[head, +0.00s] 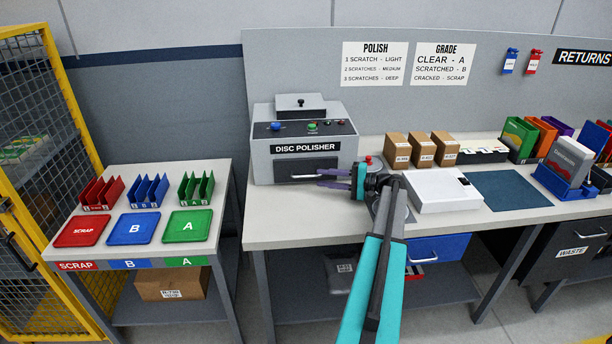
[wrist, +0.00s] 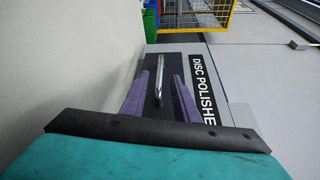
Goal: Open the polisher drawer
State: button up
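The grey disc polisher (head: 262,160) stands at the left end of the workbench, with a "DISC POLISHER" label on its front. Its dark drawer front (head: 299,171) is below the label and looks shut, with a metal bar handle. In the wrist view the handle (wrist: 158,82) shows between my two purple fingers. My gripper (head: 321,178) is open and empty in front of the drawer's right part. The fingers lie to either side of the handle in the wrist view. I cannot tell whether the tips reach around it; no contact shows.
Colored buttons (head: 312,126) sit on the polisher's sloped top. A white box (head: 443,190) and small cardboard boxes (head: 397,149) are to the right of my gripper. A side table (head: 103,251) with red, blue and green trays stands left, across a gap.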

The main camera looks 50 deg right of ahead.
aim_at(306, 176)
jog(key=shift+p+x, duration=1)
jog(key=shift+x, duration=2.75)
